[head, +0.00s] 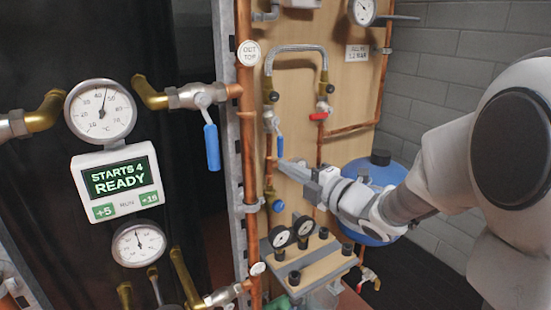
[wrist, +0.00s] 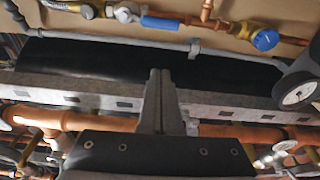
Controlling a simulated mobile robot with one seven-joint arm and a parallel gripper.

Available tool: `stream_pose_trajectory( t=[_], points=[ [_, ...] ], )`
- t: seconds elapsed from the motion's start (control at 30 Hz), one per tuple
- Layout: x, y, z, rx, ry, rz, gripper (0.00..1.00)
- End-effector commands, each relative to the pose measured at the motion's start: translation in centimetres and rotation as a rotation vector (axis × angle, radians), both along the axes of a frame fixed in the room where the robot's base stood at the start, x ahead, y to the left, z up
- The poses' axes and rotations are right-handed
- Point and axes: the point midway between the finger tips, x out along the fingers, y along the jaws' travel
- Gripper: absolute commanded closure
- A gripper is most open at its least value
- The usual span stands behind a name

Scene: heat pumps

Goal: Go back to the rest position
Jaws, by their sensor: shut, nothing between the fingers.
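My gripper (head: 283,163) is at the end of my arm, which reaches in from the right in the head view. Its fingers point left, in front of the wooden board and just below a small blue lever (head: 280,145). In the wrist view, the fingers of my gripper (wrist: 160,74) are together with nothing between them. Whether the fingertips touch any pipe cannot be told.
Copper pipes (head: 246,120) run up the board (head: 345,95). A larger blue lever (head: 212,147) hangs at left beside a display (head: 121,178) reading "STARTS 4 READY". A manifold with gauges (head: 303,226) stands below my gripper. A blue tank (head: 385,172) is behind my arm.

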Motion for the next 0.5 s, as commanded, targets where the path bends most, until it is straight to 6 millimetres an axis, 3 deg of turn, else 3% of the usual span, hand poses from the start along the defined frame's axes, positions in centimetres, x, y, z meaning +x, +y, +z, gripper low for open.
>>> stream_pose_trajectory(
  t=[0.27,0.5],
  points=[
    [-0.9,-1.9,0.5,0.011,0.037,-0.060,1.00],
    [-1.0,-7.2,1.9,0.132,0.258,-0.381,1.00]
  ],
)
